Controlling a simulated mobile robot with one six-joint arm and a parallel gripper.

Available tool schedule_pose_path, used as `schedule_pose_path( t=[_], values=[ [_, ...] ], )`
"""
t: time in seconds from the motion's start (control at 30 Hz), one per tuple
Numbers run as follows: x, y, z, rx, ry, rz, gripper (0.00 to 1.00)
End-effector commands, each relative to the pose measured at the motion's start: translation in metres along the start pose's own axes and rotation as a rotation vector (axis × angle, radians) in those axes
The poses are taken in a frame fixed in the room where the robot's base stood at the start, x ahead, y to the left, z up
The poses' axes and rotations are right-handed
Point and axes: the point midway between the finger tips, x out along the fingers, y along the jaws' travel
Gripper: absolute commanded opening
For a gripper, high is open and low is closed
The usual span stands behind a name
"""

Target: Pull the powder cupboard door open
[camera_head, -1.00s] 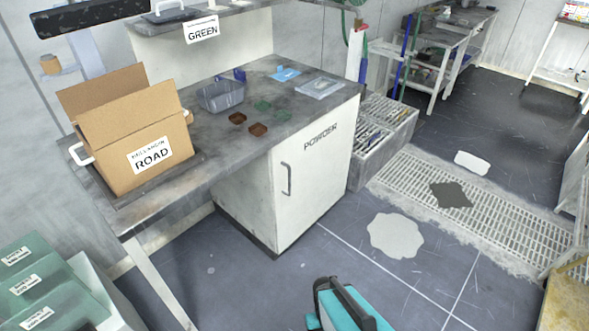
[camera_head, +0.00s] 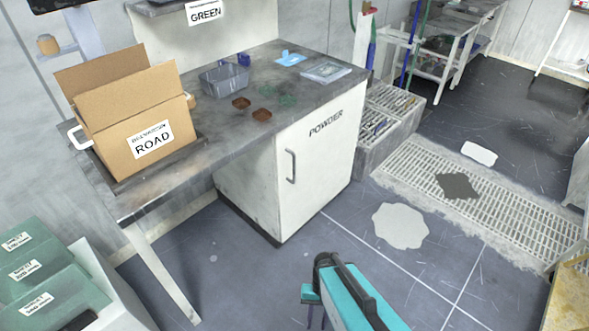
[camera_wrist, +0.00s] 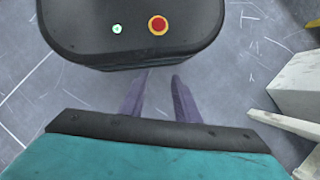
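The powder cupboard (camera_head: 245,190) is a pale cabinet under the worktop in the head view. Its white door (camera_head: 325,165) is marked POWDER and looks closed. A grey vertical bar handle (camera_head: 291,166) sits near the door's left edge. My teal arm shows at the bottom of the head view, below the cupboard and well apart from the handle. In the wrist view my gripper (camera_wrist: 159,88) has two purple-grey fingers, spaced apart with bare floor between them and nothing held. The wrist view shows neither the door nor the handle clearly.
The worktop (camera_head: 190,150) carries a cardboard ROAD box (camera_head: 120,105), a grey basket (camera_head: 226,80) and small dishes. Green boxes (camera_head: 35,285) stand lower left. Floor before the door is clear, with a pale patch (camera_head: 400,226) and a grating (camera_head: 510,205) to the right.

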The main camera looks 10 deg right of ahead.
Motion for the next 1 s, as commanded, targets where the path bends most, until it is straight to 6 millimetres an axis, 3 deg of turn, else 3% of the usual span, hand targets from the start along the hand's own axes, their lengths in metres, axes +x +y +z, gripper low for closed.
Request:
schedule_pose_path(
  t=[0.03, 0.17, 0.47, 0.77, 1.0],
  values=[
    [0.004, -0.007, -0.018, 0.058, 0.014, -0.048, 0.29],
    [-0.009, -0.031, -0.055, 0.236, 0.038, -0.198, 0.29],
    [-0.069, -0.072, -0.141, 0.623, 0.033, -0.578, 0.29],
    [-0.16, -0.083, -0.215, 0.928, -0.066, -0.974, 0.29],
    [-0.249, -0.07, -0.257, 1.094, -0.219, -1.289, 0.29]
  ],
)
